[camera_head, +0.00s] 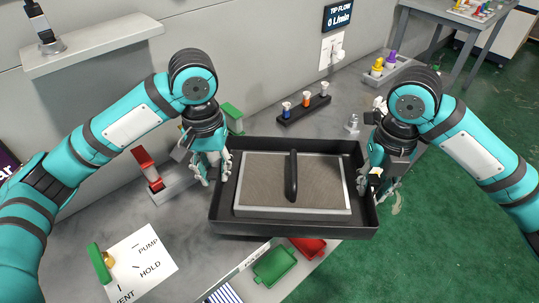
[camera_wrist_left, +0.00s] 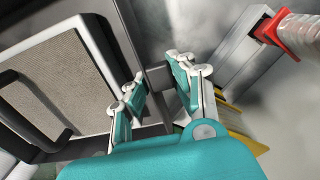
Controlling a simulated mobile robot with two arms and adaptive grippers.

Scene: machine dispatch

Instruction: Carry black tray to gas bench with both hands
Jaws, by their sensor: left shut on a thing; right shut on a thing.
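The black tray (camera_head: 290,228) is in the middle of the head view, over the grey bench (camera_head: 75,222). A flat panel (camera_head: 255,180) with a brown mesh top, a pale frame and a black handle (camera_head: 291,175) lies in it. My left gripper (camera_head: 215,168) is shut on the tray's left wall. In the left wrist view its fingers (camera_wrist_left: 155,92) straddle the dark tray wall (camera_wrist_left: 157,75). My right gripper (camera_head: 378,180) is shut on the tray's right wall. Whether the tray touches the bench is hard to tell.
A red-handled device (camera_head: 147,165) stands left of the tray. A black rack (camera_head: 305,110) with several coloured fittings is behind it. A printed sheet (camera_head: 138,262) lies at the lower left. Green and red trays (camera_head: 275,265) are in front. Green floor (camera_head: 440,240) is open at right.

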